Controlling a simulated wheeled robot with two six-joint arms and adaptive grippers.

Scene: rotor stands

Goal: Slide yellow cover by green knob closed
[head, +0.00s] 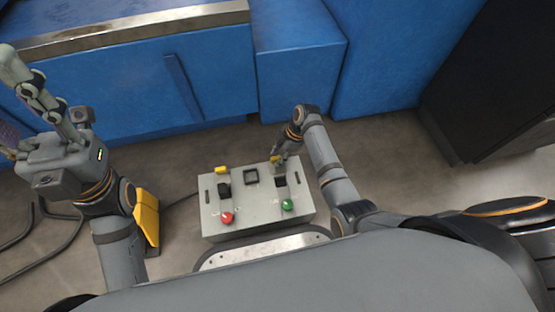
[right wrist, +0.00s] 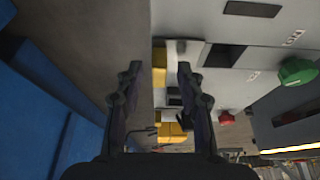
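A grey control box (head: 257,211) stands in front of me with a green knob (head: 288,204) at its near right and a red knob (head: 227,217) at its near left. The yellow cover (head: 276,158) on the green knob's side sits at the far edge, with a dark opening (head: 281,182) showing between it and the knob. My right gripper (head: 279,161) is at this cover. In the right wrist view its fingers (right wrist: 159,72) are apart, with the yellow cover (right wrist: 159,62) showing between them; contact cannot be told. My left gripper (head: 12,103) is open and empty, away at the left.
A second yellow cover (head: 222,170) sits on the red knob's side, near a black part (head: 224,190). A dark square (head: 251,177) lies between the two sides. Blue cabinets (head: 130,88) stand behind. A yellow object (head: 146,220) and a cable (head: 70,235) lie on the floor at left.

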